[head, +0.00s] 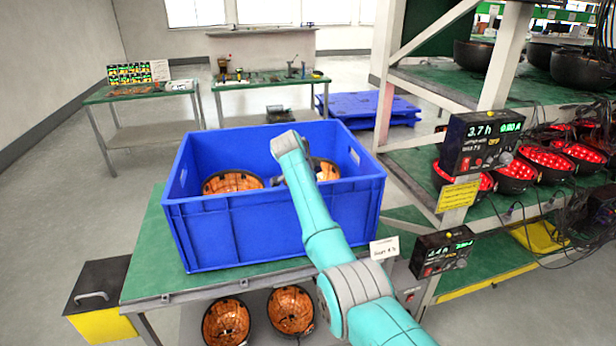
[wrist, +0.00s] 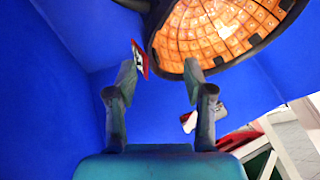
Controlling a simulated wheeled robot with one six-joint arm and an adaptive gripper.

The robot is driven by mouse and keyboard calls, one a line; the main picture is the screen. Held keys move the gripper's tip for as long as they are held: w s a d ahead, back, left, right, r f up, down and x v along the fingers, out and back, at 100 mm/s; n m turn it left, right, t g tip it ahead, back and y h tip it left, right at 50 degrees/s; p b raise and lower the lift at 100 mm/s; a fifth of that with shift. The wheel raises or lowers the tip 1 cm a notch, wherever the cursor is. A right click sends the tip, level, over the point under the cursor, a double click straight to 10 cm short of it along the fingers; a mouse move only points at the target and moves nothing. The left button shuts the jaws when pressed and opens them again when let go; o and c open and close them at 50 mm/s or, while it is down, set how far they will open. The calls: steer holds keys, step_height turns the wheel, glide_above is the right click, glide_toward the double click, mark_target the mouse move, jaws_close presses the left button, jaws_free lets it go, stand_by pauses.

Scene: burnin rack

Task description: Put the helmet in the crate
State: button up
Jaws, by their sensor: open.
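The blue crate (head: 270,232) stands on the green-topped table. Two helmets with orange, grid-patterned insides lie in it: a left helmet (head: 232,183) and a right helmet (head: 325,171), partly hidden by my arm. My arm reaches over the crate's front wall, and my gripper's fingers are mostly hidden in the head view. In the wrist view my gripper (wrist: 160,78) is open, with nothing held between its fingers. A helmet (wrist: 215,28), insides showing, lies just beyond the fingertips; its dark rim is close to the right fingertip. I cannot tell whether they touch.
Two more orange-lined helmets (head: 226,320) (head: 291,311) sit below the table's front edge. A rack (head: 420,185) on the right holds helmets with red-lit insides, cables and display boxes (head: 483,141). A blue pallet (head: 368,108) and two tables stand behind. Some green tabletop (head: 150,265) is bare.

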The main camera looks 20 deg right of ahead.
steer(key=v, duration=0.8)
steer(key=shift+w, duration=0.1)
